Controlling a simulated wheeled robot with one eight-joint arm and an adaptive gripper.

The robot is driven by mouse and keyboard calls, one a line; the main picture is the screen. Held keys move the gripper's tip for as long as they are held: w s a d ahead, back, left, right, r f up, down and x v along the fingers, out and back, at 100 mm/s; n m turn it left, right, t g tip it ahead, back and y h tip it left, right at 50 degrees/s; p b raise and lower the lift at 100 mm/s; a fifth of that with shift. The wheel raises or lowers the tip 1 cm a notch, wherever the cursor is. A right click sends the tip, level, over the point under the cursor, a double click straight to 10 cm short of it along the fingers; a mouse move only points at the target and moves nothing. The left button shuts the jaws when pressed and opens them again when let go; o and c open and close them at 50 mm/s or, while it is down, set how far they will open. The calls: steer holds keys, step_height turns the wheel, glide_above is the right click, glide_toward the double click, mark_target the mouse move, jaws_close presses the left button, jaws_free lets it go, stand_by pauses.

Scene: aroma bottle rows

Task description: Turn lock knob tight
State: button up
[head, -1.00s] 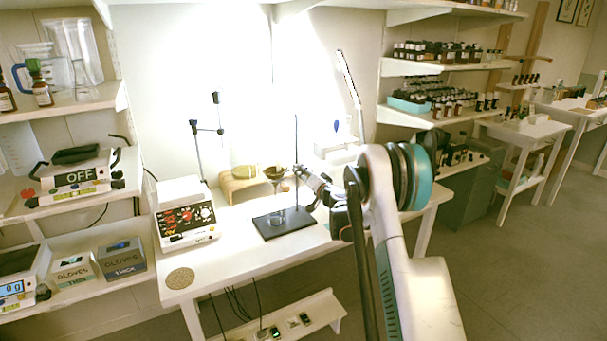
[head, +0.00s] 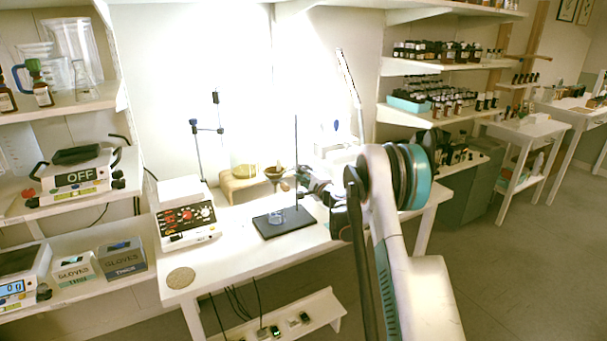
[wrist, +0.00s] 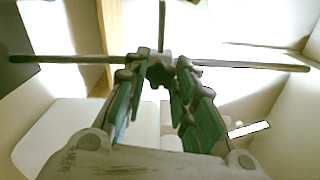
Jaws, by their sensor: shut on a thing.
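The stand (head: 285,222) has a black base and a thin upright rod (head: 296,150) on the white table. A dark bowl or funnel (head: 275,172) is held beside the rod, above a small glass vessel (head: 276,216) on the base. My gripper (head: 306,188) is right of the rod at about funnel height. In the wrist view my gripper (wrist: 154,78) has its teal-padded fingers closed around a small dark lock knob (wrist: 160,72), where thin bars meet. The fingers partly hide the knob, and its tightness cannot be seen.
A wooden riser (head: 238,185) with a glass vessel stands behind the stand. A white device with red and white dials (head: 187,222) is to the left, and a round cork mat (head: 181,277) lies at the front-left corner. The table front is mostly clear.

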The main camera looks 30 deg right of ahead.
steer(key=shift+m, duration=9.6)
steer(key=shift+a, duration=0.1)
steer(key=o, duration=1.1)
steer(key=shift+c, duration=0.2)
steer(key=s, duration=1.2)
steer(key=shift+d, duration=0.2)
